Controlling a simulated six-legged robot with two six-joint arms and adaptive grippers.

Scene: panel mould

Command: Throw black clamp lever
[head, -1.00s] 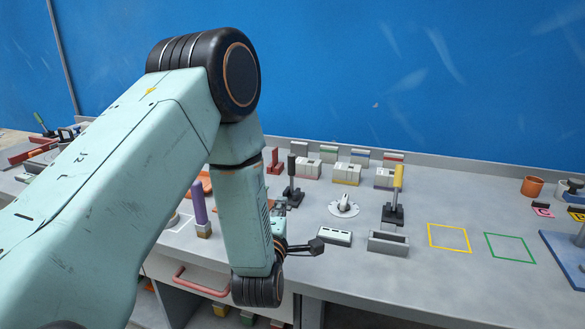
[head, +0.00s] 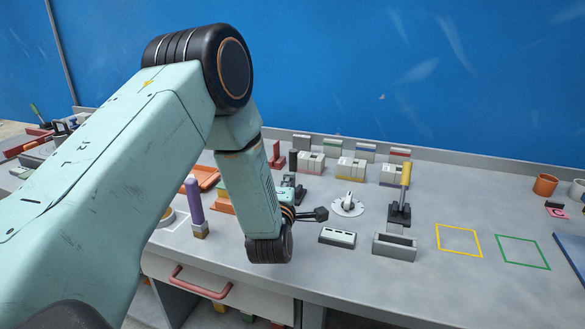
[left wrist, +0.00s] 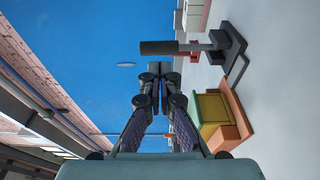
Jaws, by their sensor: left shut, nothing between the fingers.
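The black clamp lever (head: 293,160) stands upright on its dark base near the middle of the bench, its lower part partly behind my left arm. In the left wrist view its black handle (left wrist: 160,48) lies sideways, joined by a grey rod to the dark base (left wrist: 230,50). My left gripper (head: 319,214) is shut and empty, in front of the clamp in the head view. In the left wrist view its closed fingertips (left wrist: 153,72) are just below the handle in the picture; I cannot tell whether they touch it. My right gripper is not in view.
A yellow-handled clamp (head: 405,176) stands to the right, behind a grey trough (head: 394,246). A white round dial (head: 348,205) and a pale block (head: 337,237) lie between. A purple-handled tool (head: 195,202) stands left. Yellow (head: 459,240) and green outlines mark bare bench.

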